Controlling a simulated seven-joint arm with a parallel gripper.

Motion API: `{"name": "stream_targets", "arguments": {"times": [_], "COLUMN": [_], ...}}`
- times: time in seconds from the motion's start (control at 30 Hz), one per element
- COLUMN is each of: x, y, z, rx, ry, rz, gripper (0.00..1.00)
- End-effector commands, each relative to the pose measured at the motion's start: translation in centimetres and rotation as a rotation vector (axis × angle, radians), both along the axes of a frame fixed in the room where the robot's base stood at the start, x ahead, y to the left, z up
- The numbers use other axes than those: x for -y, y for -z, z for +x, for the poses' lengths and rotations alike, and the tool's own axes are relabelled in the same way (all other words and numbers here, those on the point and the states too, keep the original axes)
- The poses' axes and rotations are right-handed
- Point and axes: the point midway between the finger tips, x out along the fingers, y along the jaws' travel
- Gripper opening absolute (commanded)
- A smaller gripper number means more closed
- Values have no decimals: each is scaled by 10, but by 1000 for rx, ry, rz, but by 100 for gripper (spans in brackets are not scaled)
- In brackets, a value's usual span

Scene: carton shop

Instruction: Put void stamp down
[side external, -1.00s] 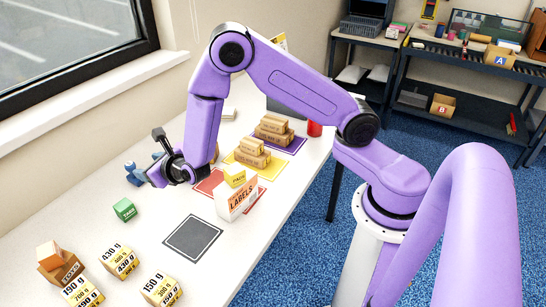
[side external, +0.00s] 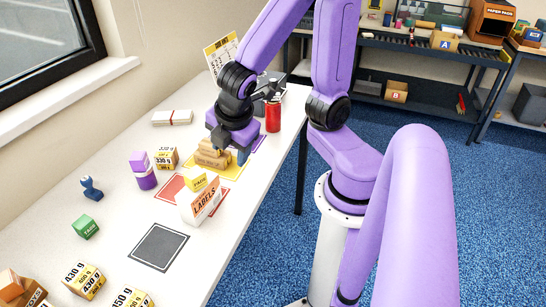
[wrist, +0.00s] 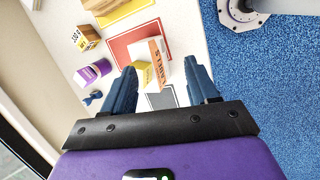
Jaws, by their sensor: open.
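A blue hand stamp (side external: 91,188) stands on the white table near the window side, behind the green cube; no lettering on it is legible. It also shows small in the wrist view (wrist: 92,98), left of my fingers. My gripper (side external: 231,148) is well to the right of the stamp, over the yellow mat with the cartons. In the wrist view my gripper (wrist: 161,84) has its two blue fingers wide apart with nothing held between them.
A purple cylinder (side external: 145,180), a green cube (side external: 85,227) and a LABELS box (side external: 203,203) stand nearby. Small cartons (side external: 211,158) are by my fingers. A red can (side external: 273,117) is to the right. The dark square mat (side external: 159,247) is bare.

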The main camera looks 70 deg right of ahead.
Motion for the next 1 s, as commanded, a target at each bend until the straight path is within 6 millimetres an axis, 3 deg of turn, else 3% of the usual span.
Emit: {"name": "stream_targets", "arguments": {"times": [0.1,0.2,0.33,1.0], "x": [-3,-7,-11,-12], "y": [-4,-7,-9,-10], "z": [-46,-74,-95,-101], "rx": [-92,-161,-219,-237], "ry": [126,204,265,283], "rz": [150,239,304,321], "gripper": [59,59,59,59]}}
